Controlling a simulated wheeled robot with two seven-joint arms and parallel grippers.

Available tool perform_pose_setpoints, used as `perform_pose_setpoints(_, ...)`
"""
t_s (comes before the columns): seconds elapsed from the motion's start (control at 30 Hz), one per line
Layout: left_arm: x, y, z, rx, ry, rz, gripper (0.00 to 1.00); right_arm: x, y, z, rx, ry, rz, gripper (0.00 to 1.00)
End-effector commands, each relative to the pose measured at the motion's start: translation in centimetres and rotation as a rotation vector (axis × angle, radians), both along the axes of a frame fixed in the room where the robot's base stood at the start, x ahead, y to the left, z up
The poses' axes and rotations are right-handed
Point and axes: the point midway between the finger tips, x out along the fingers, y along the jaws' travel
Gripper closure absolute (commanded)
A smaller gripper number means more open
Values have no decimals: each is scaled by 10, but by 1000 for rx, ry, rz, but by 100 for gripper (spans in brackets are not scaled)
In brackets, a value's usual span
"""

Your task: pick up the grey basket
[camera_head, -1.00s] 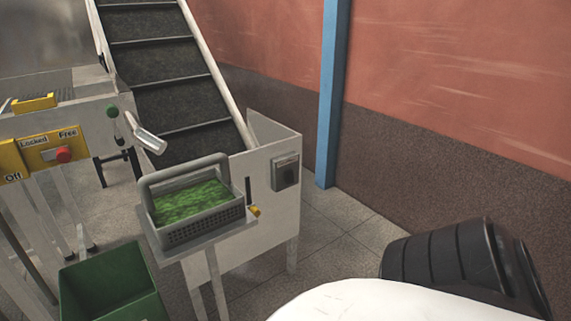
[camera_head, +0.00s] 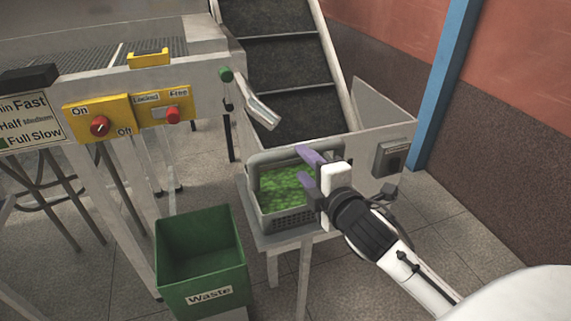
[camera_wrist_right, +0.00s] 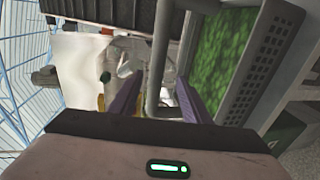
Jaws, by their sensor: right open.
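The grey basket (camera_head: 290,220) stands on a small shelf (camera_head: 262,241) at the conveyor's side, filled with green stuff (camera_head: 287,188). Its raised handle shows behind my gripper. My right gripper (camera_head: 303,168) is open at the basket's right side in the head view, its purple fingers pointing left over it. In the right wrist view the basket (camera_wrist_right: 265,62) lies at the right, and its grey handle bar (camera_wrist_right: 158,60) runs between the two open purple fingers (camera_wrist_right: 155,100). I cannot tell whether either finger touches the bar. My left gripper is not in view.
A green waste bin (camera_head: 203,285) stands on the floor left of the shelf. The conveyor (camera_head: 285,75) rises behind the basket, with a metal chute (camera_head: 262,112) close above. A control panel (camera_head: 100,118) is at the left, and a switch box (camera_head: 391,158) is to the right.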

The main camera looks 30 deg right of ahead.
Motion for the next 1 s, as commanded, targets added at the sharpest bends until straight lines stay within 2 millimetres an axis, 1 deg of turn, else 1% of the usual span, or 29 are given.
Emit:
perform_pose_setpoints(0.1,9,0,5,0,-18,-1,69,16,-4,-1,-7,-4,-2,57)
perform_pose_setpoints(0.17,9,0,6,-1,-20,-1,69,26,-6,-2,-7,-4,-1,57)
perform_pose_setpoints(0.3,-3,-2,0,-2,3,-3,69,42,-9,-7,-6,-2,-1,57)
perform_pose_setpoints(0.4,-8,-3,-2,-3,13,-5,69,48,-11,-8,-5,-2,0,57)
perform_pose_setpoints(0.47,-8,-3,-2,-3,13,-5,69,53,-12,-8,-3,-2,1,57)
perform_pose_setpoints(0.63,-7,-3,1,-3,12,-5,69,78,-18,-9,-4,-3,0,57)
perform_pose_setpoints(0.7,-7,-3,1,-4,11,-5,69,87,-19,-13,-3,-1,0,57)
perform_pose_setpoints(0.83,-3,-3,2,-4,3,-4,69,97,-21,-15,-2,-1,1,57)
perform_pose_setpoints(1.0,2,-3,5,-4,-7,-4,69,98,-21,-16,-3,0,2,57)
